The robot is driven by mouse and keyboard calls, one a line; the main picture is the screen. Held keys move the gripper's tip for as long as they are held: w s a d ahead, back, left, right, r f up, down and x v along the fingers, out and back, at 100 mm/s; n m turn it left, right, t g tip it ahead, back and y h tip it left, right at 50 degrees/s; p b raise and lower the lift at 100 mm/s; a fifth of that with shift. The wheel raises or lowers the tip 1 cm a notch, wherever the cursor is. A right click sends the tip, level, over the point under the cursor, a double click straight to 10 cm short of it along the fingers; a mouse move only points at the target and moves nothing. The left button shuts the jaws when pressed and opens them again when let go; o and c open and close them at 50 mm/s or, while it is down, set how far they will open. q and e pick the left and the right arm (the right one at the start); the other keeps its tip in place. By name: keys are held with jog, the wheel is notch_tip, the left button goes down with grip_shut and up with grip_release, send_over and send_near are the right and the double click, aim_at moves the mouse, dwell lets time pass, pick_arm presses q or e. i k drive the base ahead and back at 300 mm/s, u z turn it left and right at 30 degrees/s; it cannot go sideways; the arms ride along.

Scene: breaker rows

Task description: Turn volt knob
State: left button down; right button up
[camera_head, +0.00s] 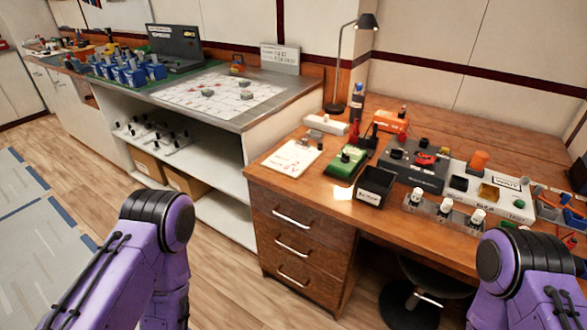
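No label reading "volt" is legible, so I cannot tell which knob is the volt knob. My purple arms show at the lower left and lower right; neither gripper is in view.
The wooden desk (262,170) also holds a green device (346,162), a black bin (375,186), a paper sheet (291,157) and an orange tool (390,122). A black stool (410,308) stands below. Open floor lies at the left.

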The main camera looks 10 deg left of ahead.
aim_at(395, 153)
jog(key=u, duration=0.05)
jog(key=k, duration=0.45)
jog(key=z, duration=0.65)
jog(key=i, duration=1)
jog(key=z, duration=0.1)
